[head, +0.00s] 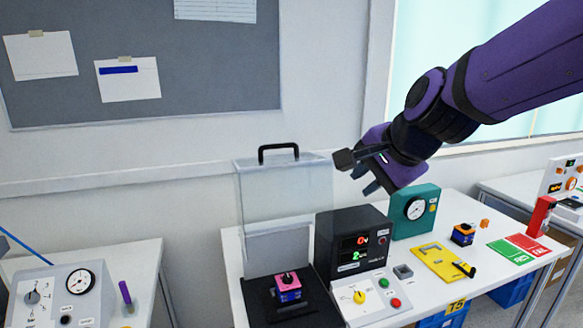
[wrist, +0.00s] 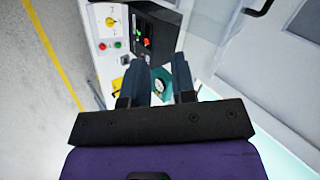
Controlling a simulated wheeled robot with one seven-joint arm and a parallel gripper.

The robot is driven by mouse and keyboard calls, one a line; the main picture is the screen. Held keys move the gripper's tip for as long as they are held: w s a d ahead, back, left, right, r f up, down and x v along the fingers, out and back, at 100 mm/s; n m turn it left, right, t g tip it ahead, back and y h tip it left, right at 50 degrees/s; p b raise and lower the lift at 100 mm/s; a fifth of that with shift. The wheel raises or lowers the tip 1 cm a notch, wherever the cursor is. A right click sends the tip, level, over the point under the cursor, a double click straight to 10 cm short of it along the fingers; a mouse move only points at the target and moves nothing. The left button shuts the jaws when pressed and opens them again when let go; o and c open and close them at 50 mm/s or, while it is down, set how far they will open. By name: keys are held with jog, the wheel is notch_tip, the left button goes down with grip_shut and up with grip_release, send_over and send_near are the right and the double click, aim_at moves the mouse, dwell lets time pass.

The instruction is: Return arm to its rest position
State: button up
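My purple arm (head: 520,60) reaches in from the upper right in the head view. My gripper (head: 366,181) hangs in the air above the bench, pointing down and left. In the wrist view its two dark fingers (wrist: 161,72) stand apart, with a gap and nothing held between them. Below it in the head view is a white switch panel (head: 350,306) with a yellow rotary knob (head: 359,297). The panel also shows at the upper left of the wrist view (wrist: 113,38). The gripper is clear of the panel.
A black display box (head: 352,243) and a teal gauge box (head: 413,212) stand behind the panel. A clear raised cover (head: 285,210) with a black handle rises at left, behind a pink-topped block (head: 288,286). Other benches stand left and right. The air around the gripper looks free.

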jog(key=s+d+n+g+h, duration=0.1)
jog(key=s+d+n+h, duration=0.2)
jog(key=s+d+n, duration=0.7)
jog(key=s+d, duration=0.7)
jog(key=s, duration=0.1)
jog(key=shift+d+g+h, duration=0.15)
jog(key=shift+g+h, duration=0.25)
